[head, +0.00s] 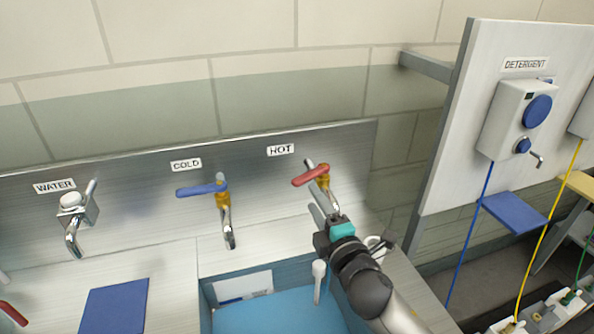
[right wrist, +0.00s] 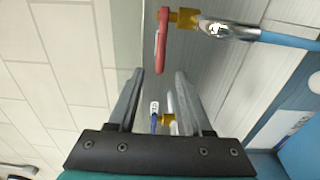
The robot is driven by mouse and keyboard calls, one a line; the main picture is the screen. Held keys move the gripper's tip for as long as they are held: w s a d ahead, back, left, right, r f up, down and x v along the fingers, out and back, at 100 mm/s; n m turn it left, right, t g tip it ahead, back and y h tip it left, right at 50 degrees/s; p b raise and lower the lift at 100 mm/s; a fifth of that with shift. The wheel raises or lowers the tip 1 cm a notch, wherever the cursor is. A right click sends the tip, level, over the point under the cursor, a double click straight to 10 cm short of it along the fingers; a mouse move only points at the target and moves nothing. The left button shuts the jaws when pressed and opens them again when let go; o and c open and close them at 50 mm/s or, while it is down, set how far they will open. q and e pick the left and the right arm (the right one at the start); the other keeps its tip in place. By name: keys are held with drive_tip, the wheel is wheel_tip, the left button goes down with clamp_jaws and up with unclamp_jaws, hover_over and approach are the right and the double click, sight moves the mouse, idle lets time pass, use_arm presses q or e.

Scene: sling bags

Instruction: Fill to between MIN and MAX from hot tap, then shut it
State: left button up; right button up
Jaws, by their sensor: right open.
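The hot tap has a red lever (head: 311,175) pointing left, a brass body and a chrome spout, under the HOT label (head: 280,149). My right gripper (head: 324,208) is open just below and in front of it. In the right wrist view the red lever (right wrist: 161,42) lies beyond my open, empty fingers (right wrist: 158,75), apart from them. A light blue strip (right wrist: 290,40) runs on from the chrome spout (right wrist: 228,30); it looks like water. Below is the blue basin (head: 205,290) with a white label panel (head: 243,287) inside. MIN and MAX marks cannot be read.
The cold tap (head: 205,188) with a blue lever stands to the left, and the WATER tap (head: 74,215) farther left. A blue pad (head: 114,306) lies on the counter. A detergent dispenser (head: 519,117) hangs on the right panel.

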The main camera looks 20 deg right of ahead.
sight(300, 176)
drive_tip(key=w, duration=1)
drive_tip(key=shift+a, duration=0.35)
drive_tip(key=shift+w, duration=0.85)
use_arm(q)
drive_tip(key=shift+w+f, duration=0.15)
drive_tip(key=shift+w, duration=0.65)
use_arm(e)
drive_tip(key=shift+c, duration=0.2)
use_arm(q)
drive_tip(key=shift+s, duration=0.1)
use_arm(e)
clamp_jaws()
